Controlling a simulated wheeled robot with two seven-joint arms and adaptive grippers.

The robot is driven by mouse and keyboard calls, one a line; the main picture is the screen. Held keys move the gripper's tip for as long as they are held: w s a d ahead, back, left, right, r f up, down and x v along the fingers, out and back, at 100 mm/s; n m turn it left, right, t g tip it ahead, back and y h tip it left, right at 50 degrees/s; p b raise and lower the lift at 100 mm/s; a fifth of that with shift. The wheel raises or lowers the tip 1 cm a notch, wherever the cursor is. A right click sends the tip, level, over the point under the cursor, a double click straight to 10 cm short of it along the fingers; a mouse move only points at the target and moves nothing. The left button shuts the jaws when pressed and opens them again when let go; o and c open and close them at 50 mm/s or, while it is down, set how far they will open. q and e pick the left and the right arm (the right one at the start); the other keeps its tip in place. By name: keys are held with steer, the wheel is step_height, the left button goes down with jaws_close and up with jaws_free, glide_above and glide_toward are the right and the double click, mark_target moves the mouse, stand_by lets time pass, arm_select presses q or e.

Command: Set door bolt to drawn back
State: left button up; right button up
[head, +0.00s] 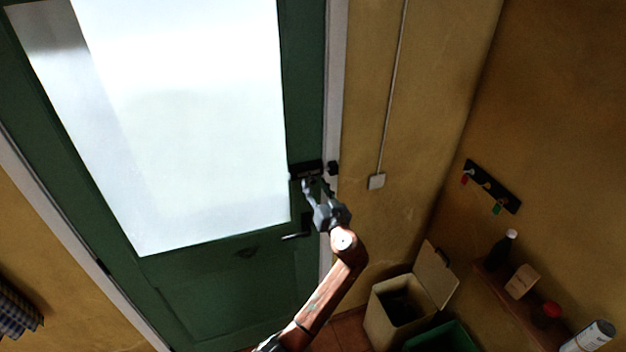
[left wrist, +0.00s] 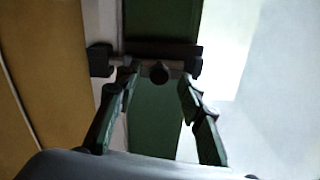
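The dark door bolt (head: 305,169) is mounted across the right edge of the green door (head: 200,295), level with the lower part of its glass pane. Its keeper (head: 333,167) is on the frame to the right. In the left wrist view the bolt's round knob (left wrist: 159,73) shows in the middle, with the keeper (left wrist: 102,60) to its left. I cannot tell clearly whether the bar reaches into the keeper. My left gripper (head: 317,186) is at the bolt. Its fingers (left wrist: 158,78) are open, one on each side of the knob, with gaps visible. My right gripper is not in view.
A door handle (head: 297,235) sits below the bolt. A conduit ends at a small box (head: 377,181) on the yellow wall. A key rack (head: 491,187), a shelf (head: 507,300) with bottles, and an open bin (head: 392,309) are to the right.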

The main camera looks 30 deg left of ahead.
arm_select(q)
steer(key=shift+x, duration=1.15)
steer(key=shift+c, duration=0.7)
jaws_close()
